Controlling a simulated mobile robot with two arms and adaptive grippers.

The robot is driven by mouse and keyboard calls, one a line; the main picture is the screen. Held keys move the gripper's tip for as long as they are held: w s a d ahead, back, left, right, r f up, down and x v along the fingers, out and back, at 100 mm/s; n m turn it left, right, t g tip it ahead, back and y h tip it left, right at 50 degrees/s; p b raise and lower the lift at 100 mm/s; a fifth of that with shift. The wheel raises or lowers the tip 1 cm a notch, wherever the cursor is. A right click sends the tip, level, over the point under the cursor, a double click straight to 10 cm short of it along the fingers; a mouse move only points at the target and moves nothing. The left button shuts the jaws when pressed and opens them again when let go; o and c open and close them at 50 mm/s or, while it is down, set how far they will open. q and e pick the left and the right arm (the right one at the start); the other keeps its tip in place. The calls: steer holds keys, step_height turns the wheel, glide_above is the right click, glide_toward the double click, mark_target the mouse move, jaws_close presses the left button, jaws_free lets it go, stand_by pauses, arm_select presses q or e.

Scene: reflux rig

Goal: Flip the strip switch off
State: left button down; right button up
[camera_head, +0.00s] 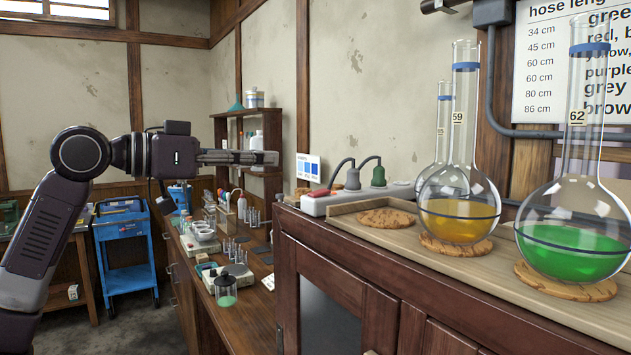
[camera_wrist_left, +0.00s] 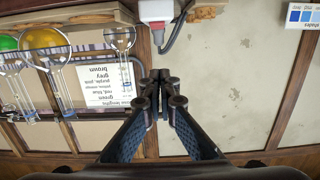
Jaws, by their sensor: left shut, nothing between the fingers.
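The white power strip (camera_head: 345,199) lies on top of the dark wooden cabinet at its left end, with a grey plug and a green plug in it. Its red switch (camera_head: 318,193) is at the near left end; I cannot tell which way it is set. The strip also shows at the top of the left wrist view (camera_wrist_left: 157,10), upside down. My left gripper (camera_head: 272,158) is shut and empty. It points right, in the air left of the strip and higher in the picture, apart from it. My right gripper is not in view.
On the cabinet top, a flask with yellow liquid (camera_head: 459,220) and one with green liquid (camera_head: 575,245) stand on cork rings right of the strip. An empty cork ring (camera_head: 386,218) lies nearer it. A small color card (camera_head: 308,167) is behind the fingertips in the picture.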

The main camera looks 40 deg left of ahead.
mark_target(314, 192)
arm_select(q)
steer(key=p+x, duration=0.2)
steer(key=x, duration=0.1)
steer(key=p+x, duration=0.5)
steer(key=x, duration=0.2)
steer(key=shift+r+p, duration=0.3)
steer(key=shift+p, duration=0.05)
step_height(314, 192, down, 2)
steer(key=shift+w+f+b, duration=0.15)
steer(key=shift+f+b, duration=0.1)
steer(key=shift+b, duration=0.5)
steer(key=shift+w+f, duration=0.1)
steer(key=shift+f, duration=0.95)
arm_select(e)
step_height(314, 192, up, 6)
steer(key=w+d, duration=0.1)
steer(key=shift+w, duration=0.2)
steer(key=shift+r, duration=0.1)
